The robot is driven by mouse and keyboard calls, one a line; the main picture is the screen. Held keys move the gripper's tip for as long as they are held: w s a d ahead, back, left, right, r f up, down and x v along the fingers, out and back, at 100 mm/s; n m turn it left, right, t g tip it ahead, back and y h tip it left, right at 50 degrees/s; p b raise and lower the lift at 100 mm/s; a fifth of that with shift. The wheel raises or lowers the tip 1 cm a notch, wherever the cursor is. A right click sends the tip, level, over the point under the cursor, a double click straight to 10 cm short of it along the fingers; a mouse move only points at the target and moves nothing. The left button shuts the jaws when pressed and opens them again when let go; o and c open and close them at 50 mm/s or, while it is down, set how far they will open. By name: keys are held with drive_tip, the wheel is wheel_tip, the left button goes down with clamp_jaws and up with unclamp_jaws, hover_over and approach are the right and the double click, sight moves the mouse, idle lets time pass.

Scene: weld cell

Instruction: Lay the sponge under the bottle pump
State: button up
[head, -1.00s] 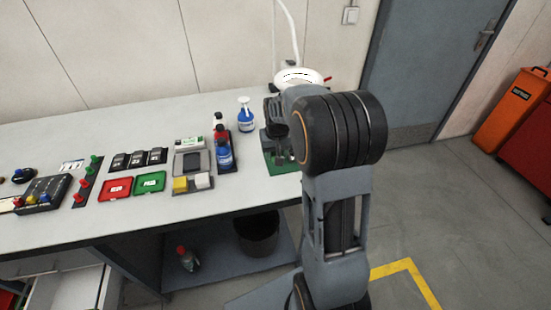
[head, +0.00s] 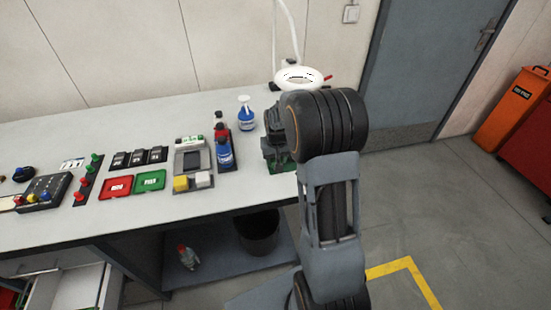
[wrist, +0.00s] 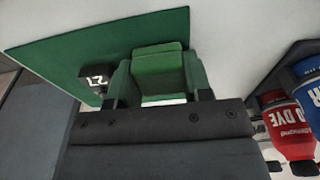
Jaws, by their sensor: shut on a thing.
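My gripper (wrist: 160,92) shows at the bottom of the wrist view, shut on a green block (wrist: 158,64) between its fingers. The block looks like the sponge, but its full shape is hidden by my gripper. It is over or on a green mat (wrist: 60,48); I cannot tell whether it touches it. In the head view my gripper (head: 277,140) is dark, at the right end of the bench, partly behind my arm. A blue bottle with a white pump-like top (head: 246,114) stands to its left, apart from it.
A rack with red and blue bottles (head: 223,150) stands left of my gripper; red (wrist: 288,128) and blue bottles show in the wrist view. Trays and switches fill the left bench.

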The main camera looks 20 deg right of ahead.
drive_tip(key=o, duration=0.9)
